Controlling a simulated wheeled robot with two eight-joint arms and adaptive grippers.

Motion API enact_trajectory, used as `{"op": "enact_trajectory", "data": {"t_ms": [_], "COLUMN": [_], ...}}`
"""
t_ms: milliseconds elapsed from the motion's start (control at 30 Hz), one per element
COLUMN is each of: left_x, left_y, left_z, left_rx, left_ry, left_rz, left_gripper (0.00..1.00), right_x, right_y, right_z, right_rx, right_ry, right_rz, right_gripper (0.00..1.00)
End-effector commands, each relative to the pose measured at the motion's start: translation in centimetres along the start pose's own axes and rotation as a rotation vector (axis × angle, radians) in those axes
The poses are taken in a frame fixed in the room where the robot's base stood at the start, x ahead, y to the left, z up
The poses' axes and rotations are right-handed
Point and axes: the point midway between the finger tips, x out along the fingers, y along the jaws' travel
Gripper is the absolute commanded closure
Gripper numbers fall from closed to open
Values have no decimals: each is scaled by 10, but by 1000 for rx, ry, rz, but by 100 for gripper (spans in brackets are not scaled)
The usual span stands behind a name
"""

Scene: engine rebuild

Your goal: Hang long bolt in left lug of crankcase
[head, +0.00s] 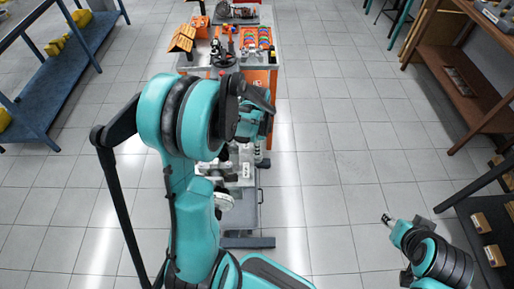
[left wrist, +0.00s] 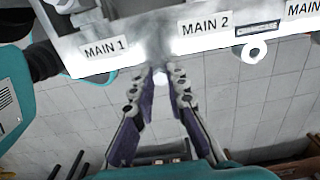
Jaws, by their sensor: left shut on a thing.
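The pale metal crankcase (left wrist: 150,48) spans the top of the left wrist view, with labels MAIN 1, MAIN 2 and a cut-off MAIN. My left gripper (left wrist: 161,78) is just below the crankcase edge, between MAIN 1 and MAIN 2. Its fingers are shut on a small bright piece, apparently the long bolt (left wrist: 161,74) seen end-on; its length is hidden. In the head view my left arm hides the fingertips and much of the work area.
A cart (head: 248,241) stands below my left arm. Behind it an orange-fronted bench (head: 262,77) holds tools and coloured parts. A blue shelf (head: 62,88) is at the left and brown shelving (head: 462,82) at the right. The tiled floor between is clear.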

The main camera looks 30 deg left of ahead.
Motion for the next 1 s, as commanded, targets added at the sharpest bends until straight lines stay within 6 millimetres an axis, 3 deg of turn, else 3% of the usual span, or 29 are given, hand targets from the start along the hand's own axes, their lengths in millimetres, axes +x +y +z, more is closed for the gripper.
{"op": "enact_trajectory", "data": {"t_ms": [667,700,733,1000], "left_x": [11,11,10,10], "left_y": [0,0,0,0], "left_z": [0,0,0,0], "left_rx": [0,0,0,0], "left_ry": [0,0,0,0], "left_rz": [0,0,0,0], "left_gripper": [100,81,76,76], "right_x": [8,8,7,7], "right_y": [0,0,0,0], "right_z": [6,5,5,5], "right_rx": [0,0,0,0], "right_ry": [0,0,0,0], "right_rz": [0,0,0,0], "right_gripper": [60,60,60,60]}}
